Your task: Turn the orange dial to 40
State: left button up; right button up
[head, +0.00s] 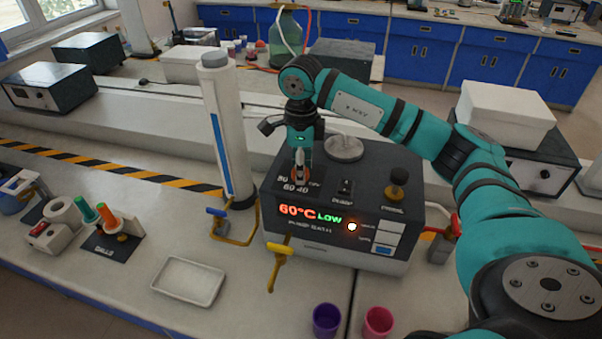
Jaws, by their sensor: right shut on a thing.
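The orange dial (301,178) sits on the sloping top of a dark control unit (320,203), at its left. Only a little of the dial shows. Printed numbers 80, 60 and 40 stand around its left and front. My right gripper (300,168) points down over the dial and is shut on it. The dial's pointer is hidden, so I cannot tell its mark. The lit display (310,215) on the front reads 60°C LOW, with a glowing lamp beside it. My left gripper is not in view.
A black switch (346,187) and a brass-coloured knob (398,178) are right of the dial. A tall white cylinder (228,130) stands close on the left. Yellow-handled (279,250) and red-handled (456,225) valves flank the unit. Purple (326,320) and pink (378,322) cups stand in front.

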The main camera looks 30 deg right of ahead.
jog(key=shift+n+b, duration=0.5)
jog(key=shift+n, duration=0.5)
jog(key=shift+r, duration=0.1)
jog(key=o, duration=1.1)
jog(key=shift+o, duration=0.2)
notch_tip(320, 180, up, 12)
